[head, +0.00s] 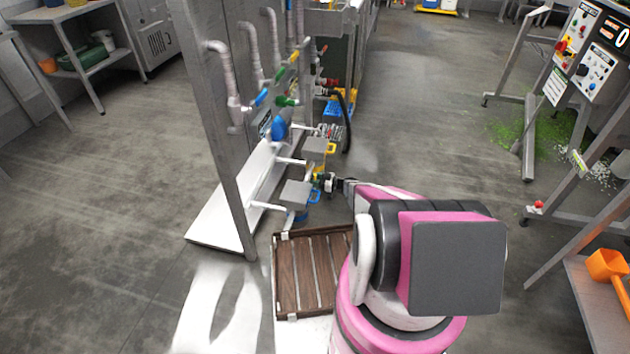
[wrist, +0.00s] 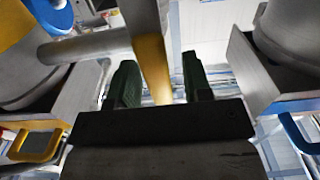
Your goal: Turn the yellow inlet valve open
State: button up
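A yellow bar (wrist: 152,68), apparently the yellow valve's lever, hangs from a grey pipe fitting in the wrist view. My gripper (wrist: 160,82) has its two dark green fingers on either side of this bar. The fingers are apart, with gaps visible beside the bar, so it looks open. In the head view, my gripper (head: 325,183) is at the pipe rack, between two grey boxes, and a small yellow part shows right beside it. Most of the valve body is hidden there, and I cannot tell its exact angle.
A grey box with a yellow handle (wrist: 35,146) is left of my gripper and one with a blue handle (wrist: 300,134) is right. The upright panel (head: 215,100) carries pipes and coloured valves. A brown slatted crate (head: 308,270) lies below.

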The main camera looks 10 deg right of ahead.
jog(key=shift+d, duration=0.1)
jog(key=v, duration=1)
jog(key=shift+s+d, duration=0.2)
jog(key=shift+d, duration=0.05)
dwell(0.3)
jog(key=s+a+r+m+g+h, duration=0.3)
jog(key=s+a+r+g, duration=0.15)
jog(key=s+r, duration=0.4)
jog(key=s+a+r+m+g+h, duration=0.25)
jog(key=s+a+r+h, duration=0.2)
jog(key=r, duration=0.65)
jog(key=s+d+r+m+h, duration=0.2)
jog(key=s+r+m+h, duration=0.6)
jog(key=s+r, duration=0.6)
notch_tip(320, 180, up, 3)
jog(key=shift+s+f+h, duration=0.15)
jog(key=shift+s+h, duration=0.05)
jog(key=shift+h, duration=0.35)
